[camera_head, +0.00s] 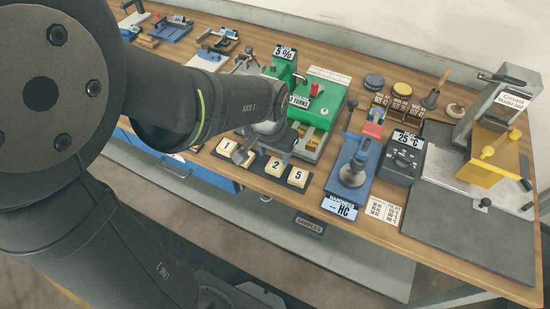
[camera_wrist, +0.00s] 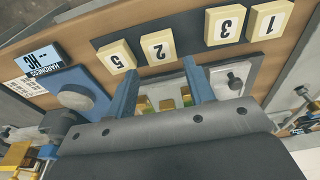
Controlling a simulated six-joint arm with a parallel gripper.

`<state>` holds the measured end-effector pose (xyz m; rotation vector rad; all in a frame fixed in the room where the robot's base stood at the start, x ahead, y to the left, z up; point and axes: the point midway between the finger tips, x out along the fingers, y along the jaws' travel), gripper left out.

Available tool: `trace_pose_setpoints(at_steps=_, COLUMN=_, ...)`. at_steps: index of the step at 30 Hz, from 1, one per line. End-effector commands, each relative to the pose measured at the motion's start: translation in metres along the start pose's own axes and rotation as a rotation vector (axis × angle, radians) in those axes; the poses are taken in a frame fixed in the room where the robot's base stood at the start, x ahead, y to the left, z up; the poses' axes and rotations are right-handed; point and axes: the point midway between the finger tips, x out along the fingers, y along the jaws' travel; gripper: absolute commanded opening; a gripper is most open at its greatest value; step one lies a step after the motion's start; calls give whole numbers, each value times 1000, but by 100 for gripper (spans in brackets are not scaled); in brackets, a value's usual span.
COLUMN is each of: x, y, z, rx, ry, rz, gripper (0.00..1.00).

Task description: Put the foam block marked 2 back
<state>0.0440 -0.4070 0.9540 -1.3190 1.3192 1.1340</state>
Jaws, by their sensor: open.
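The foam block marked 2 (camera_head: 274,167) is pale yellow with a black number. It sits on a dark tray on the bench, in a row with blocks 1 (camera_head: 229,145), 3 and 5 (camera_head: 298,177). In the wrist view, block 2 (camera_wrist: 158,47) lies just beyond my fingertips, between block 5 (camera_wrist: 117,57) and block 3 (camera_wrist: 225,26). My gripper (camera_wrist: 161,68) is open, with two blue fingers apart and nothing held between them. In the head view my gripper (camera_head: 277,142) is near the tray, and my arm partly hides block 3.
A green machine (camera_head: 320,100) stands behind the tray. A blue hardness tester (camera_head: 352,170) with a display and a grey temperature box (camera_head: 403,158) stand to the right. The bench's front edge runs close before the tray.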

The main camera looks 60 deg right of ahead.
Motion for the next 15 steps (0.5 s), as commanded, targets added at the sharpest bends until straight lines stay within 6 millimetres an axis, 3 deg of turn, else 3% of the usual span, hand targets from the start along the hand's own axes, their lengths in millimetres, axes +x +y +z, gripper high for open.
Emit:
trace_pose_setpoints(at_steps=6, x=-41, y=0, z=-1, rx=0, ry=5, rz=0, gripper=49)
trace_pose_setpoints(at_steps=15, x=-66, y=0, z=0, rx=0, ry=0, rz=0, gripper=49)
